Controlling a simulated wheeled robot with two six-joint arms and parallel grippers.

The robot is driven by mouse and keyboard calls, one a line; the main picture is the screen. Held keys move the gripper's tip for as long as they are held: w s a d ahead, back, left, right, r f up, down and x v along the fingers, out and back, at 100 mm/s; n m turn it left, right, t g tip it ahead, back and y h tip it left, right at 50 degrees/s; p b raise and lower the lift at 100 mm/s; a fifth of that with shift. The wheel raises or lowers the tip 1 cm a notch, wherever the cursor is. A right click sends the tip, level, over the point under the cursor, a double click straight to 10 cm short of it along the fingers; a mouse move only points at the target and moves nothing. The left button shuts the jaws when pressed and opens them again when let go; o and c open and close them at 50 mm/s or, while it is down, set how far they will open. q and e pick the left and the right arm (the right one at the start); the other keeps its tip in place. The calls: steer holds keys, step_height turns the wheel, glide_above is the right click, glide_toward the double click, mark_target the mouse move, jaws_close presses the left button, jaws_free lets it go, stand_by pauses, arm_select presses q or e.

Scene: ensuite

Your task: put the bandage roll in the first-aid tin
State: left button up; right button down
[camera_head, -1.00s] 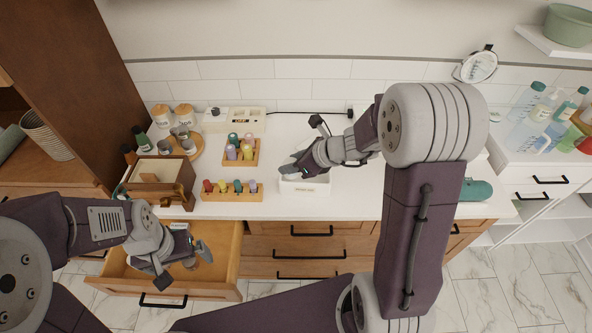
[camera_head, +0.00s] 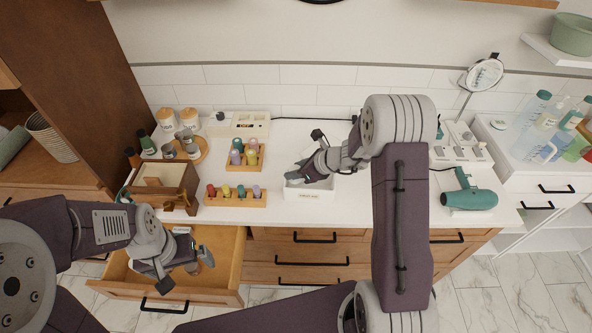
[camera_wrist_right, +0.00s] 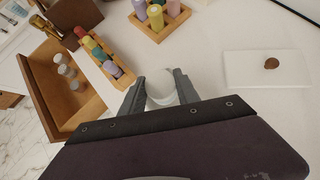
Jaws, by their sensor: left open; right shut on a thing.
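In the right wrist view, my right gripper (camera_wrist_right: 160,84) is shut on a white round thing, the bandage roll (camera_wrist_right: 160,98), held between both fingers. The roll is not clear in the head view. My left gripper (camera_head: 187,270) is open over the pulled-out drawer (camera_head: 222,275).
Two racks of coloured bottles, one in front (camera_head: 236,199) and one behind (camera_head: 243,157), stand left of the tin. A brown wooden box (camera_head: 160,180) is farther left. A teal hair dryer (camera_head: 470,197) lies right. A white slab (camera_wrist_right: 268,69) bears a brown round thing.

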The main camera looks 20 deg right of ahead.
steer(key=shift+f+b, duration=0.6)
steer(key=shift+f, duration=0.05)
steer(key=c, duration=0.9)
jaws_free()
steer(key=shift+r+p, duration=0.3)
steer(key=shift+p, duration=0.05)
steer(key=shift+r+p, duration=0.75)
steer(key=shift+p, duration=0.05)
steer(key=v, duration=1.1)
steer(key=s+a+f+n+g+h, duration=0.1)
steer(key=s+f+n+g+h, duration=0.1)
steer(key=s+n, duration=0.7)
steer(key=s+a+f+n+g+h, duration=0.1)
steer(key=s+n, duration=0.8)
steer(key=n, duration=0.9)
steer(key=f+g+h, duration=0.1)
steer(key=g+h, duration=0.1)
steer(key=shift+s+a+f+n+g+h, duration=0.15)
steer(key=shift+a+f+n+g+h, duration=0.15)
steer(key=shift+f+n, duration=0.1)
